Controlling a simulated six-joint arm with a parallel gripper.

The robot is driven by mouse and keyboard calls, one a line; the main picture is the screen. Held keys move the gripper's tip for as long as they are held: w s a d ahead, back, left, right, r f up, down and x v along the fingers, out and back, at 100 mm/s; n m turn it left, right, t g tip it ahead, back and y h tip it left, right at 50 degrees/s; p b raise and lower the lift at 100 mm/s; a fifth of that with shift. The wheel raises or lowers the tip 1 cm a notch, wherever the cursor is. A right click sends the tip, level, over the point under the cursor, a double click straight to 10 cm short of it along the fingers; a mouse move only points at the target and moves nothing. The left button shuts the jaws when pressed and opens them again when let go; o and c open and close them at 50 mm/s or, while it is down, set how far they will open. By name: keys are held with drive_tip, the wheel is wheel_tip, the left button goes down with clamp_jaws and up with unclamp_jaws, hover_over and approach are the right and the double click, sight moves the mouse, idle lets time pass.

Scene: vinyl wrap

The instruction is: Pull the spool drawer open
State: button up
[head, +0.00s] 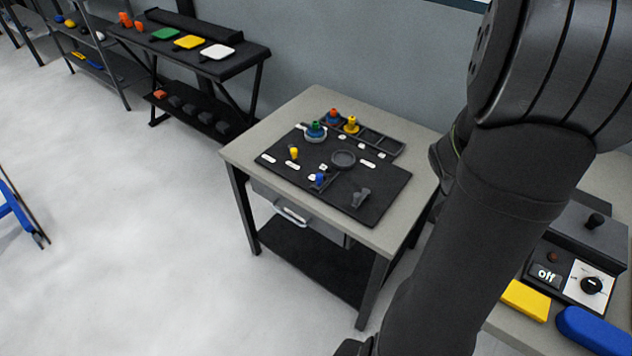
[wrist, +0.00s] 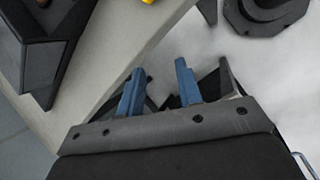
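The spool drawer (head: 298,217) is a grey box under the top of the small grey table, with a pale bar handle (head: 291,212) on its front. In the head view its front sits about beneath the table edge and looks shut. My gripper (wrist: 159,72) shows in the wrist view with two blue fingers apart and nothing between them. It is above the table's edge. A thin metal bar (wrist: 304,164) at the lower right of the wrist view looks like the handle, outside the fingers. The gripper is not visible in the head view, where my arm fills the right side.
The table (head: 238,152) carries a black mat (head: 384,190) with small coloured pegs and a compartment tray (head: 388,142). A lower shelf (head: 309,268) lies below the drawer. A bench with a control box (head: 575,275) stands at right.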

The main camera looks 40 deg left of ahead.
drive_tip(key=w+a+f+n+t+y, duration=0.1)
drive_tip(key=w+a+f+n, duration=0.15)
drive_tip(key=a, duration=0.95)
drive_tip(key=n+y, duration=0.4)
drive_tip(key=y, duration=0.1)
hover_over(287, 215)
drive_tip(key=s, duration=0.4)
wheel_tip(287, 215, down, 5)
drive_tip(key=shift+t, duration=0.3)
drive_tip(key=w+f, duration=0.1)
drive_tip(key=f, duration=0.4)
drive_tip(key=w+f, duration=0.1)
drive_tip(key=f, duration=0.5)
drive_tip(key=w+f, duration=0.1)
drive_tip(key=f, duration=0.4)
drive_tip(key=shift+w+f, duration=0.35)
drive_tip(key=shift+c, duration=0.2)
clamp_jaws()
